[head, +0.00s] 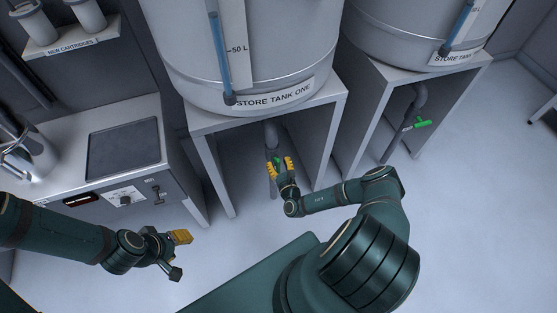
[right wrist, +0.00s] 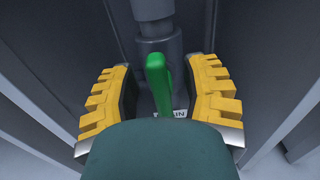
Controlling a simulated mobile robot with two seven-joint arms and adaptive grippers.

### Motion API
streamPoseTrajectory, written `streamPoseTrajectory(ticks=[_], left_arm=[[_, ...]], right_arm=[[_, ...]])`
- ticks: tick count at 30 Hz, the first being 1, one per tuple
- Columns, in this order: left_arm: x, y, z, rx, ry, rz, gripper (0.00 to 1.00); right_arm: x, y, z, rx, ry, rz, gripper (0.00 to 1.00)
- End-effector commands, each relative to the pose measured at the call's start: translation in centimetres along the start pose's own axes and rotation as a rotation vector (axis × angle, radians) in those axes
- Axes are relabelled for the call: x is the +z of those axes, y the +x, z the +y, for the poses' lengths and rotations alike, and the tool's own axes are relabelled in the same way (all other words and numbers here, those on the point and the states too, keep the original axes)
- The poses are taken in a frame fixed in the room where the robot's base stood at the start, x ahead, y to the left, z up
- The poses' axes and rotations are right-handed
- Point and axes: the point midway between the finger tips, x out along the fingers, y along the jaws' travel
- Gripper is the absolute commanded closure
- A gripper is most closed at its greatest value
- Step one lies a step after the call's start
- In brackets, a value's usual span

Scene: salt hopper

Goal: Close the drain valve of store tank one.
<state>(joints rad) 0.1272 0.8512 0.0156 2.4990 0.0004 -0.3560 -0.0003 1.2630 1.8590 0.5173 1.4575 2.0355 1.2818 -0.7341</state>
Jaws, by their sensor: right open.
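Store tank one (head: 275,97) stands on a grey stand at the centre of the head view. Its grey drain pipe (head: 270,135) comes down inside the stand. My right gripper (head: 281,165) is under the tank at this pipe. In the right wrist view, the green valve lever (right wrist: 158,75) stands between the open yellow-padded fingers of my right gripper (right wrist: 160,88), with gaps on both sides. The lever lines up with the pipe (right wrist: 155,22) behind it; the wrist housing hides its lower part. My left gripper (head: 177,254) is open and empty at the lower left.
The stand's side panels (head: 327,145) flank my right gripper. A second store tank (head: 420,35) on the right has its own green-handled valve (head: 424,123). A counter (head: 70,205) with a dark tray (head: 123,150) stands left. The floor between is clear.

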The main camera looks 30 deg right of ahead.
Motion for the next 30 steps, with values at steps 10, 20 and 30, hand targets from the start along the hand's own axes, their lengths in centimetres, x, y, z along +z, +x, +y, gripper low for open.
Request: streamPoseTrajectory(ticks=[10, 20, 30], left_arm=[[0.0, 0.01, -0.02, 0.0, 0.0, 0.0, 0.54], [0.0, 0.01, -0.01, 0.0, 0.0, 0.0, 0.54], [0.0, 0.19, -0.07, 0.0, 0.0, 0.001, 0.54]], right_arm=[[0.02, 0.04, 0.09, -0.001, 0.001, 0.0, 0.54], [0.01, 0.05, 0.08, -0.001, 0.001, 0.0, 1.0], [-0.01, 0.09, -0.14, -0.002, 0.074, -0.001, 1.0]])
